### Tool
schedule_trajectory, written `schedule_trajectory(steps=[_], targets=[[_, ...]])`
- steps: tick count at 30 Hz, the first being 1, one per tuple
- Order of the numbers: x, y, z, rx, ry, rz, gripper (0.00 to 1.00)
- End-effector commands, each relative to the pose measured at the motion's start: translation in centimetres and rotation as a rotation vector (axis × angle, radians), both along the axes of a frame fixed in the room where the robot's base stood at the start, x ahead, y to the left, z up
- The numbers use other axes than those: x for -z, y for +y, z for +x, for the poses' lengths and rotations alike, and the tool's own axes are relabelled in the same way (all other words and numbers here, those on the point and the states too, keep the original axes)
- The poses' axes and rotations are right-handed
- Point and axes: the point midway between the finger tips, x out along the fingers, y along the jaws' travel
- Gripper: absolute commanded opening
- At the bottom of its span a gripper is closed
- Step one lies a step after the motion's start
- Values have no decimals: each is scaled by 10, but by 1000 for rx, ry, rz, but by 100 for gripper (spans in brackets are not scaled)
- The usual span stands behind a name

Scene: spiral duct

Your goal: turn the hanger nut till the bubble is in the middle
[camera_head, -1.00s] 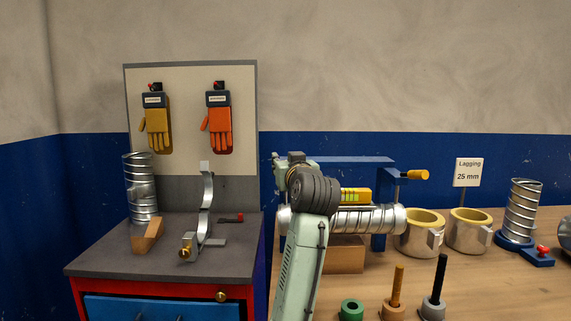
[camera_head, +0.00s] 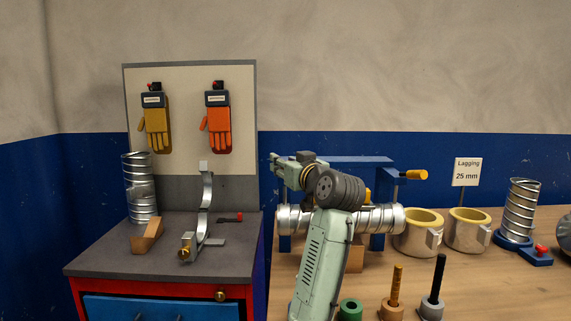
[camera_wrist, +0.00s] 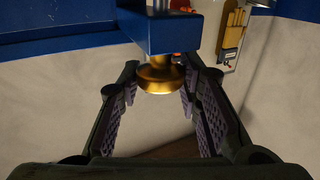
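The brass hanger nut (camera_wrist: 160,77) sits against a blue beam end (camera_wrist: 163,33) in the wrist view. In the head view my wrist is at the left end of the blue hanger frame (camera_head: 350,161), and my fingers and the nut are hidden there. The spiral duct (camera_head: 380,218) hangs level-looking below the frame. Only a sliver of the yellow level (camera_head: 367,194) shows behind my arm; its bubble is hidden.
Lagging rings (camera_head: 418,234) stand right of the duct, near a sign (camera_head: 467,172). Pegs (camera_head: 395,288) stand at the bench front. A grey-topped cabinet (camera_head: 120,255) at left holds a metal strap (camera_head: 203,205). Gloves (camera_head: 217,128) hang on the board behind.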

Motion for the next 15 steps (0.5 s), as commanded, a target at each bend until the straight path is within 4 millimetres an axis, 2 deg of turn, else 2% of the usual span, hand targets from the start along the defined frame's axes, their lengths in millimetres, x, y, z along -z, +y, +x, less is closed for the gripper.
schedule_trajectory(steps=[8,15], targets=[[0,0,0,0,0,0,52],[0,0,0,0,0,0,52]])
